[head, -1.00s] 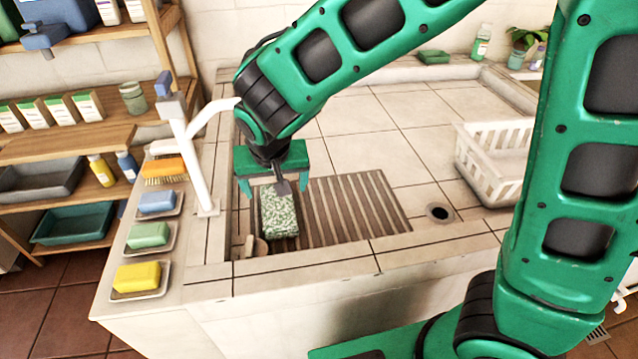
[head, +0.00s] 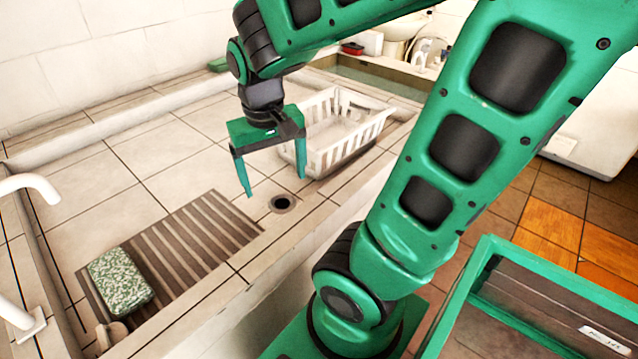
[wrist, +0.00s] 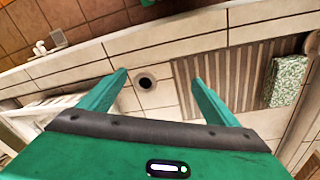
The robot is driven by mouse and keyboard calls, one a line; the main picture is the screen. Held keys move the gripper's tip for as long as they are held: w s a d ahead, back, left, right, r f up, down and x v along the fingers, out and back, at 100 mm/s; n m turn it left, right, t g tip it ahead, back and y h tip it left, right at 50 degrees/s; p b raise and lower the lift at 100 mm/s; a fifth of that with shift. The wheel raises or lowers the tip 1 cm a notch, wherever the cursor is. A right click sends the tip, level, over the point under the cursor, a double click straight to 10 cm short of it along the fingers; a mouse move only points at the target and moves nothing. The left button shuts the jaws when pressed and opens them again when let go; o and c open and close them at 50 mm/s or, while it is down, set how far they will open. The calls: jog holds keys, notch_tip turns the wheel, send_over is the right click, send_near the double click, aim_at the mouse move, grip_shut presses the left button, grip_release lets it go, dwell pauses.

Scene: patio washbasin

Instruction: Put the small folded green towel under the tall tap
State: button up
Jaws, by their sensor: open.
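The folded green towel (head: 121,279), speckled green and white, lies flat on the left end of the brown slatted rack (head: 208,226) in the basin. The tall white tap (head: 28,186) is cut by the left edge of the head view; I cannot tell whether its spout is directly above the towel. The towel also shows at the right of the wrist view (wrist: 286,82). My gripper (head: 276,186) is open and empty above the basin floor near the drain, well to the right of the towel. The wrist view shows its spread fingers (wrist: 160,76) with nothing between them.
A white slotted basket (head: 340,150) stands just behind and right of my gripper. The round drain (head: 283,203) lies below it. A small beige object (head: 112,334) sits by the towel's near end. Tiles left of my gripper are clear.

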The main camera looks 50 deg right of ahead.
jog(key=s+d+m+y, duration=0.1)
jog(key=s+d, duration=0.3)
jog(key=s, duration=0.6)
jog(key=shift+s+r+g, duration=0.25)
jog(key=shift+s+g, duration=0.05)
jog(key=shift+g, duration=0.1)
